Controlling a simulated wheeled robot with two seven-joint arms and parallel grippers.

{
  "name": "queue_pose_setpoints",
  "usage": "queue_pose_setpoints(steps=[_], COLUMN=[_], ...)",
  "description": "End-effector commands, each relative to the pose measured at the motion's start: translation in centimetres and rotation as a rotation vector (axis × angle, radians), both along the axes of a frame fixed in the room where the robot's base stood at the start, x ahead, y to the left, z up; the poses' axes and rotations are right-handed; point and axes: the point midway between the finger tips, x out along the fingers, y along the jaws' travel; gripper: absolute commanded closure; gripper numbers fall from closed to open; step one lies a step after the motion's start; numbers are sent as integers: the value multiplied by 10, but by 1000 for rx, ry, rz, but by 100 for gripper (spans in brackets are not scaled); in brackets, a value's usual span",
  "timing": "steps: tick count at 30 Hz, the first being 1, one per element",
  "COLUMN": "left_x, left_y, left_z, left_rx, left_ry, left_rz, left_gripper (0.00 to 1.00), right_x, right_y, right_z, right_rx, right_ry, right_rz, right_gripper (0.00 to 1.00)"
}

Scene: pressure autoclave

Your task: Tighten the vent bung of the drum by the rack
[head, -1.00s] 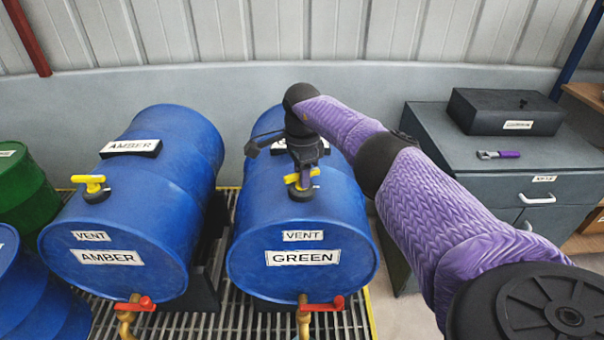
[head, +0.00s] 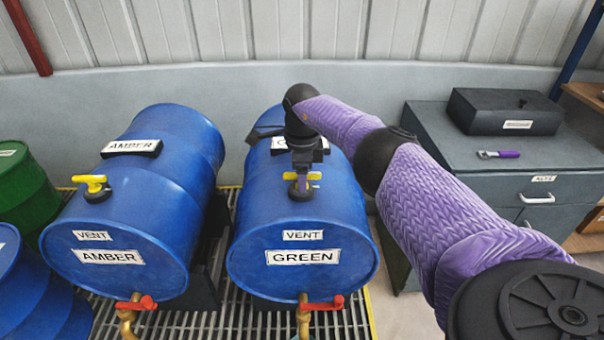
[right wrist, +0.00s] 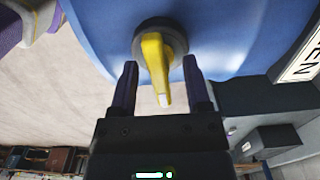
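The blue drum labelled GREEN (head: 300,235) lies on its side on the rack, with a VENT label on its front end. Its yellow vent bung handle (head: 302,176) sits on a black collar on top, partly hidden by my right gripper (head: 303,172). In the right wrist view the yellow bung handle (right wrist: 156,68) lies between the two fingers of my right gripper (right wrist: 164,72). A gap shows on each side, so the fingers are open. The drum labelled AMBER (head: 150,215) lies to the left with its own yellow bung handle (head: 95,184). My left gripper is out of view.
Red-handled taps (head: 322,304) sit low on the drum fronts above a slatted grating (head: 235,310). A grey cabinet (head: 465,155) at the right holds a black case (head: 505,112) and a purple-handled tool (head: 498,154). A green drum (head: 25,190) stands far left.

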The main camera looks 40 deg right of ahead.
Motion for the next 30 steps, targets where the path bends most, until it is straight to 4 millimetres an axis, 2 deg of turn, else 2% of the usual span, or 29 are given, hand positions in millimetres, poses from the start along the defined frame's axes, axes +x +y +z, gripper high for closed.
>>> queue_pose_setpoints(steps=[8, 15, 18, 21, 30], left_x=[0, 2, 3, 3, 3], left_y=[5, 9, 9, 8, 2], left_z=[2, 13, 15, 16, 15], left_rx=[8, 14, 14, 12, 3], left_ry=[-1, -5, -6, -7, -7], left_rz=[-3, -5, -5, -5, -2], left_gripper=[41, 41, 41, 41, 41], right_x=[0, 0, 1, 0, 0], right_y=[0, -1, 0, 0, 0], right_z=[6, 65, 85, 96, 99], right_rx=[-1, -1, 0, 0, 0], right_ry=[-1, -3, -4, -1, 1], right_rz=[1, 1, 1, 0, 0], right_gripper=[39, 39, 39, 39, 39])
